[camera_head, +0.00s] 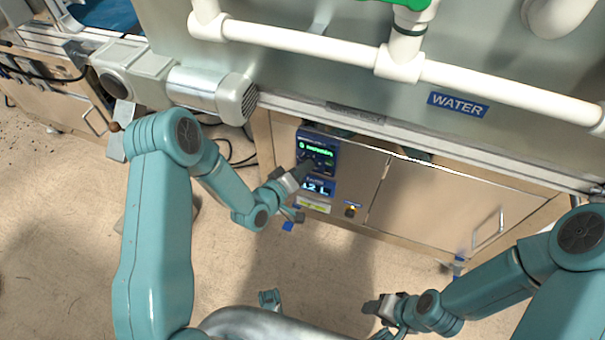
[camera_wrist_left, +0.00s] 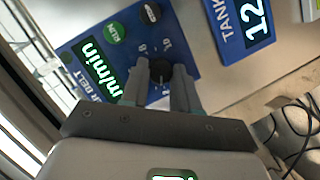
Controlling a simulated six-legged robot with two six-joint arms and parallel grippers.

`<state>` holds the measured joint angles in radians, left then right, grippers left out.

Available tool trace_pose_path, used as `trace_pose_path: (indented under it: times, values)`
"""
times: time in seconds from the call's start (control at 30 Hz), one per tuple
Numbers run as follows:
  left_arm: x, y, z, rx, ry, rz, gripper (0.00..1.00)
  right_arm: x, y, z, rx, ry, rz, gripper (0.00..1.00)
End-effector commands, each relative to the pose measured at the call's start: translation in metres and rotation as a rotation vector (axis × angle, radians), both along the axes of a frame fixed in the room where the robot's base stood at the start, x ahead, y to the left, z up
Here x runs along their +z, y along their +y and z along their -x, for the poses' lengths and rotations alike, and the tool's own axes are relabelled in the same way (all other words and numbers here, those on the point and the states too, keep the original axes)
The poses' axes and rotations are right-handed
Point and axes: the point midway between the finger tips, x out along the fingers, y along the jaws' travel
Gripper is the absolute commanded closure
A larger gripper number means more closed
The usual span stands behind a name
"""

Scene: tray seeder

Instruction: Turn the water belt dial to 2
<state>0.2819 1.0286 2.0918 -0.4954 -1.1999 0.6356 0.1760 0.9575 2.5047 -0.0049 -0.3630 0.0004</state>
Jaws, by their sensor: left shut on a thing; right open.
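The blue water belt control panel (camera_head: 325,143) is on the cabinet front in the head view, with a lit green display. My left gripper (camera_wrist_left: 165,80) is shut on the dial, one finger on each side. It also shows at the panel in the head view (camera_head: 300,172). The dial's pointer and exact setting are not clear. My right gripper (camera_head: 375,307) is open and empty, low over the floor.
A blue tank display (camera_head: 319,188) sits just below the panel, with a small switch (camera_head: 352,210) to its right. White pipes (camera_head: 300,42) and a WATER label (camera_head: 458,105) are above. A motor (camera_head: 212,92) juts out at the upper left. Cables hang near the cabinet.

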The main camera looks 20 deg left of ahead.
Motion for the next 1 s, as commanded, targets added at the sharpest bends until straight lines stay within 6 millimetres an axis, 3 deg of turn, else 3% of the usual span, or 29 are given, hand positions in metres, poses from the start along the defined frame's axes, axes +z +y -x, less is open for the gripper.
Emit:
trace_pose_path:
  times: [0.1, 0.4, 1.0]
  values:
    - [-0.004, 0.002, 0.000, 0.002, 0.002, 0.083, 1.00, -0.012, 0.000, 0.000, 0.000, 0.000, 0.000, 0.47]
    - [-0.003, 0.002, 0.000, 0.002, 0.008, 0.233, 1.00, -0.024, 0.000, 0.000, 0.000, 0.000, 0.000, 0.47]
    - [-0.002, 0.002, 0.000, 0.003, 0.011, 0.285, 1.00, -0.027, 0.000, 0.000, 0.000, 0.000, 0.000, 0.47]
